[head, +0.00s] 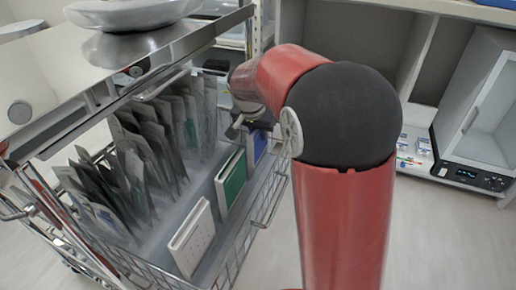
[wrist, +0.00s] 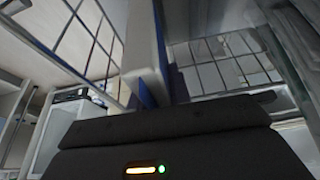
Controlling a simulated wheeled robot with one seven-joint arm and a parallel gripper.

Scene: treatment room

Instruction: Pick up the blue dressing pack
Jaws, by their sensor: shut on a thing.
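The blue dressing pack (head: 257,148) stands upright in the wire basket, behind the green pack, in the head view. Its blue face shows below my gripper (head: 252,122), which reaches down over its top edge. My gripper is shut on the pack. In the wrist view the pack (wrist: 143,55) rises from the dark gripper body as a pale edge with blue at its side. The fingertips are mostly hidden in both views. I cannot tell whether the pack's bottom touches the basket floor.
A green pack (head: 231,178) and a white pack (head: 192,238) stand in the same row. Several grey pouches (head: 135,165) fill the basket's left side. The basket's wire wall (head: 264,205) is close on the right. A steel shelf (head: 150,60) with a metal bowl (head: 130,12) overhangs the left.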

